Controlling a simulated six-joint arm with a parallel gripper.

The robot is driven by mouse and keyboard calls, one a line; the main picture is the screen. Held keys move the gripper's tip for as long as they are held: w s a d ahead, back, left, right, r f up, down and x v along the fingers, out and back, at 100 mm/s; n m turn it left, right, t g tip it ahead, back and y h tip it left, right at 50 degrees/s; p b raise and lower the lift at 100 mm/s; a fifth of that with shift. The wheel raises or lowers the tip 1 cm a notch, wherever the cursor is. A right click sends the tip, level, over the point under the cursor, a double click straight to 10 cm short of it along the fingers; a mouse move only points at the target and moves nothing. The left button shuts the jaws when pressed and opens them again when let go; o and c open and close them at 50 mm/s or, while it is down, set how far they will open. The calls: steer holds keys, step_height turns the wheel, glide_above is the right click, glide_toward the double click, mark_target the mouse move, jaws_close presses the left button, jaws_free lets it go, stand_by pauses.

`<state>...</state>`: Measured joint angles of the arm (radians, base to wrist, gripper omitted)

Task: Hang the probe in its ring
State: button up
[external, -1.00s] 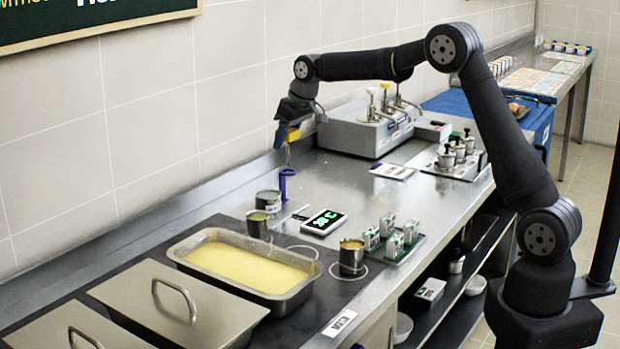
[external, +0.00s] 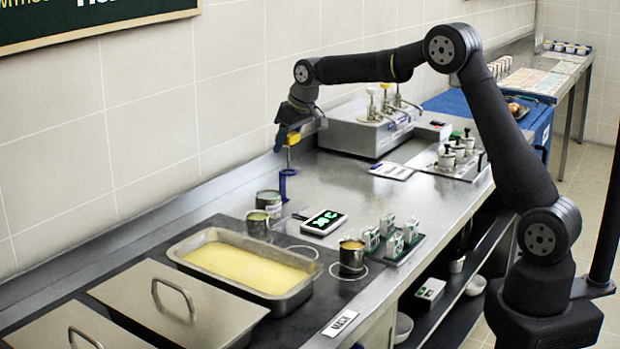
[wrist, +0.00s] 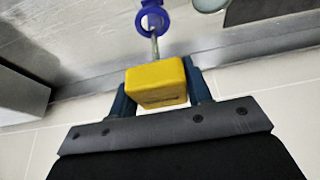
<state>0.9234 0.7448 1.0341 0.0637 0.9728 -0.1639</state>
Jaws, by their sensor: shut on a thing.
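The probe has a yellow block handle (wrist: 157,84) and a thin metal rod. My gripper (external: 290,136) is shut on the handle, with one dark finger on each side in the wrist view. The rod points down toward the blue ring (wrist: 152,18) on its blue stand (external: 287,186). In the wrist view the rod's far end overlaps the ring's opening. I cannot tell whether the tip is inside the ring or just above it. The handle is clearly above the ring.
A display (external: 324,222) lies to the right. A pan of yellow liquid (external: 183,262) is in front. The tiled wall is close behind; a grey dispenser box (external: 345,133) stands to the right.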

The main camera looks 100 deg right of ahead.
mark_target(287, 168)
steer(key=shift+f, duration=2.5)
steer(key=shift+f, duration=0.1)
steer(key=shift+f, duration=1.2)
steer(key=o, duration=1.3)
steer(key=v, duration=1.7)
steer(key=shift+r, duration=0.25)
steer(key=shift+f, duration=0.1)
